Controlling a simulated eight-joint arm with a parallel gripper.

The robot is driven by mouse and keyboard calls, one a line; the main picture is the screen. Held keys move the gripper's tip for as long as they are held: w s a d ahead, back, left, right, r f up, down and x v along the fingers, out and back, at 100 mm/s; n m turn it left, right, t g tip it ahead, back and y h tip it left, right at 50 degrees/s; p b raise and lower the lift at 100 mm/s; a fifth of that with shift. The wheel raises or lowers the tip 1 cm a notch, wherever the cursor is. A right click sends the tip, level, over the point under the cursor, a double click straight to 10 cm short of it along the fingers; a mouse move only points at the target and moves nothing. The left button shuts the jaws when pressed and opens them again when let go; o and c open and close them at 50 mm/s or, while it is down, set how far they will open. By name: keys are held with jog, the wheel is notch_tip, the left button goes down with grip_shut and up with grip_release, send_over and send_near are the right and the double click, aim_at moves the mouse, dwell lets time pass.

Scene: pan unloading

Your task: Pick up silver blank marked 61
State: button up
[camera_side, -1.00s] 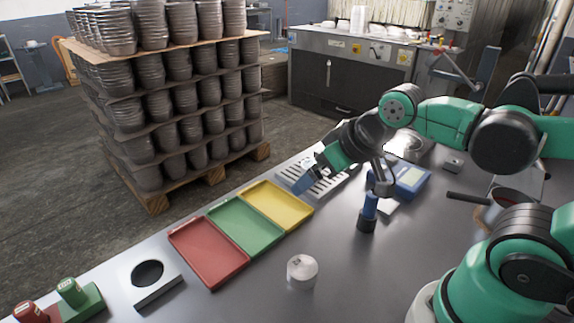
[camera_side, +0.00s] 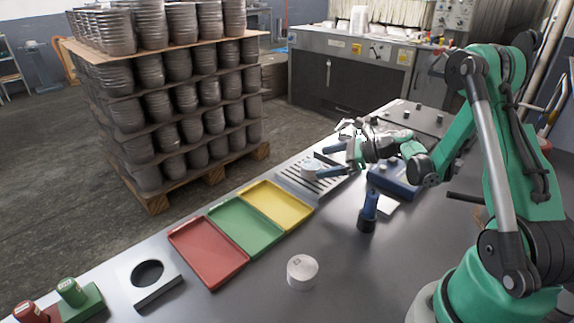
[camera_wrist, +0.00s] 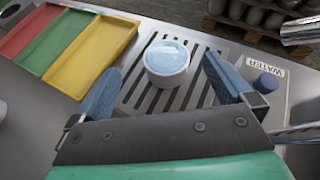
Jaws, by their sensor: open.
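A silver round blank (camera_side: 311,168) stands upright on the slotted grate (camera_side: 290,180). In the wrist view the same blank (camera_wrist: 166,64) shows a pale bluish top, and I cannot read a mark on it. My gripper (camera_side: 328,160) is open, low over the grate, with its blue fingers pointing toward this blank. In the wrist view my gripper (camera_wrist: 160,82) has one finger on each side of the blank, with gaps, not touching it. Another silver blank (camera_side: 302,273) stands on the bench in front; its mark is too small to read.
Yellow (camera_side: 277,205), green (camera_side: 243,226) and red (camera_side: 207,250) trays lie left of the grate. A blue-and-black upright tool (camera_side: 367,212) stands on the bench. A round button (camera_wrist: 266,83) near a WATER label sits right of the grate.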

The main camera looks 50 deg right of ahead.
aim_at(316, 165)
jog(key=shift+s+d+f+m+t, duration=0.15)
jog(key=shift+d+f+m+t, duration=0.25)
jog(key=shift+m, duration=0.3)
jog(key=shift+x, duration=2.7)
jog(key=shift+f, duration=0.1)
grip_shut()
